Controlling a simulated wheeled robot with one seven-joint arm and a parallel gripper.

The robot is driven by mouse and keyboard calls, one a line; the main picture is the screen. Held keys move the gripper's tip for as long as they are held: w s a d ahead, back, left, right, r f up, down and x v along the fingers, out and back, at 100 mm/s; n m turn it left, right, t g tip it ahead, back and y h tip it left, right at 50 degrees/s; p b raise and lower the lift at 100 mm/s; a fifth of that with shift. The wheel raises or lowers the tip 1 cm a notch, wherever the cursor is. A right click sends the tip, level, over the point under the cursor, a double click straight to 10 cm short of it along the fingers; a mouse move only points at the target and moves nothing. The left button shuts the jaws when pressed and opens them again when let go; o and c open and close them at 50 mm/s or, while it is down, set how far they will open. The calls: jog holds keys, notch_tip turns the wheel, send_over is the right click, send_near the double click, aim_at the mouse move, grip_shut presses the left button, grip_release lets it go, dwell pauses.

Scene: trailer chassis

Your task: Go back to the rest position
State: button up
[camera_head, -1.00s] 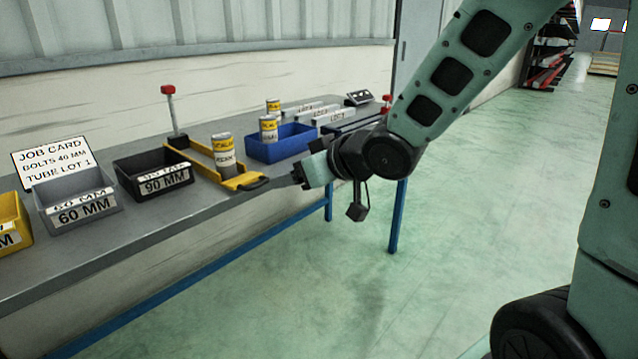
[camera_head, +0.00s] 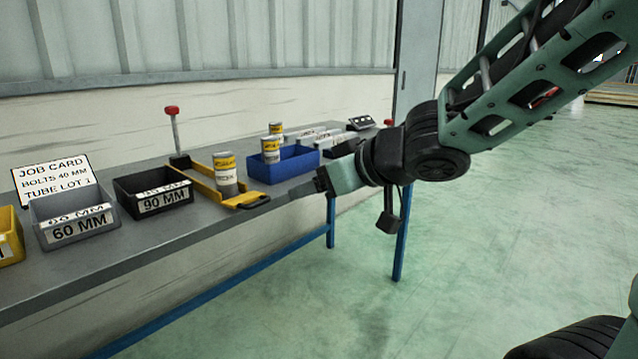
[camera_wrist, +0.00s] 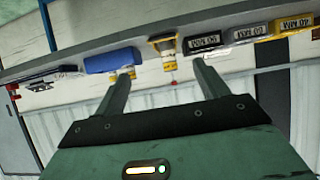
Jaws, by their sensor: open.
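My gripper (camera_head: 308,190) hangs in the air in front of the bench edge in the head view, to the right of the yellow tray. In the wrist view its two fingers (camera_wrist: 160,82) are spread apart with nothing between them. My arm runs from it up to the upper right. The gripper hides a little of the bench's right part.
The grey bench (camera_head: 120,257) holds a yellow tray (camera_head: 205,190) with a can (camera_head: 226,175), a blue bin (camera_head: 290,164) with cans, a black 90 MM bin (camera_head: 152,190), a grey 60 MM bin (camera_head: 72,217) and a job card (camera_head: 52,178). Open green floor (camera_head: 480,260) lies right.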

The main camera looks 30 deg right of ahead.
jog(key=s+a+f+n+g+h, duration=0.1)
jog(key=s+a+f+g+h, duration=0.1)
jog(key=s+a+f+g, duration=0.45)
jog(key=s+a+f+n+g+h, duration=0.1)
jog(key=s+a+f+n+g, duration=0.2)
jog(key=s, duration=0.4)
jog(key=s+a+f+g, duration=0.2)
jog(key=s+a+f, duration=0.15)
jog(key=s, duration=0.45)
notch_tip(320, 180, up, 18)
jog(key=p, duration=1.9)
jog(key=shift+s, duration=0.2)
